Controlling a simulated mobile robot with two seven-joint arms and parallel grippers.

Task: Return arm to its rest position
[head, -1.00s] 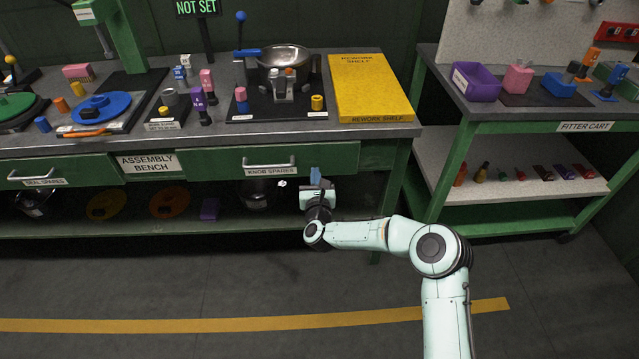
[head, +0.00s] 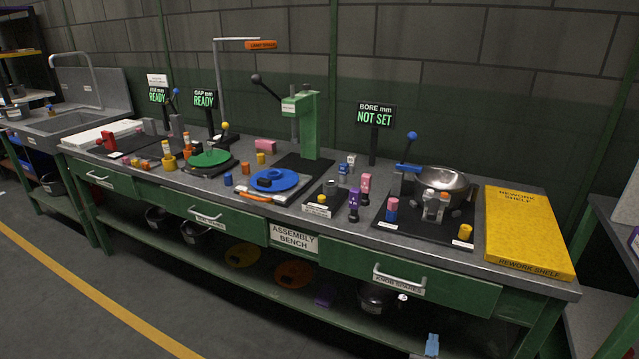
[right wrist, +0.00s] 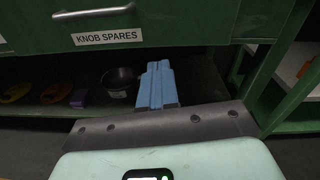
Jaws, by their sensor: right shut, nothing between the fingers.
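My right gripper (head: 431,346) shows only as blue fingertips at the bottom edge of the head view, in front of the bench's lower shelf. In the right wrist view its blue fingers (right wrist: 157,86) are together with nothing between them. They point at the dark space below the green knob spares drawer (right wrist: 150,22), apart from the bench. The rest of my right arm is outside the head view. My left gripper is not in view.
The assembly bench (head: 292,238) spans the head view, with a metal pan (head: 443,179), a blue disc (head: 274,180) and a yellow rework shelf (head: 527,228) on top. A dark pot (right wrist: 121,80) stands on the lower shelf. The floor at left is clear.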

